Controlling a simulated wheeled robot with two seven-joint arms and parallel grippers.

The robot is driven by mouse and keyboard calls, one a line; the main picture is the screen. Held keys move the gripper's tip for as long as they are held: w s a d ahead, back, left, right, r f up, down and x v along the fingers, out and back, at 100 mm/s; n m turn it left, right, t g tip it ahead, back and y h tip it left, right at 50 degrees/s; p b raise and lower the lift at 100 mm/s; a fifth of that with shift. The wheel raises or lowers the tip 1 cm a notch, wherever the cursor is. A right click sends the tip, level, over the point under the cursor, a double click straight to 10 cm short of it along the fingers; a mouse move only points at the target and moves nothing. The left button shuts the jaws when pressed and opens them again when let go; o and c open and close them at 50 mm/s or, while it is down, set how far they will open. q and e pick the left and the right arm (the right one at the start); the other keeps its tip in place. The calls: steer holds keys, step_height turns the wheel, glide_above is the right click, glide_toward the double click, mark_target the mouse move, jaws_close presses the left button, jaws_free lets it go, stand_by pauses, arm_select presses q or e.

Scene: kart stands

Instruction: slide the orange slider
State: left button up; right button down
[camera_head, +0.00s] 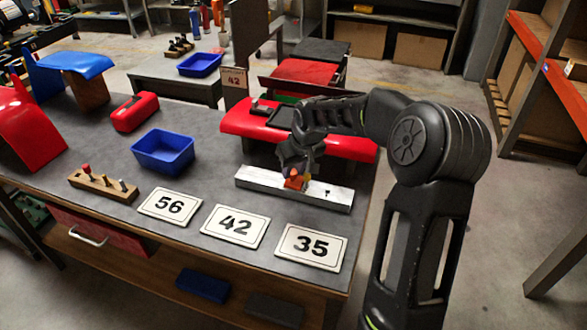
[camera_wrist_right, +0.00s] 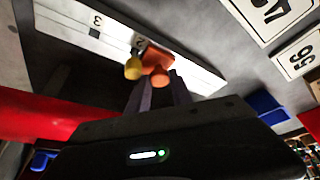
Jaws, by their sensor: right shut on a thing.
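My left gripper is not in view.
A blue bin (camera_head: 163,152), a wooden peg block (camera_head: 103,186) and a red toolbox (camera_head: 134,112) stand left. A red kart panel (camera_head: 350,146) lies behind the board.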

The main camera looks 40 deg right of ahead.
steer(key=shift+w+a, duration=0.1)
stand_by(0.5)
steer(key=w+a, duration=0.2)
steer(key=w, duration=0.1)
steer(key=w+a, duration=0.3)
steer(key=w, duration=0.1)
steer(key=w+a, duration=0.2)
steer(key=w, duration=0.1)
steer(key=shift+w+a+r, duration=0.1)
steer(key=shift+w+a, duration=0.15)
steer(key=shift+w, duration=0.15)
steer(key=c, duration=1.2)
jaws_free()
steer(key=shift+w, duration=0.1)
steer(key=shift+c, duration=0.2)
steer(key=shift+o, duration=0.5)
steer(key=b+v, duration=0.1)
steer(key=v, duration=0.6)
steer(key=shift+s+r, duration=0.25)
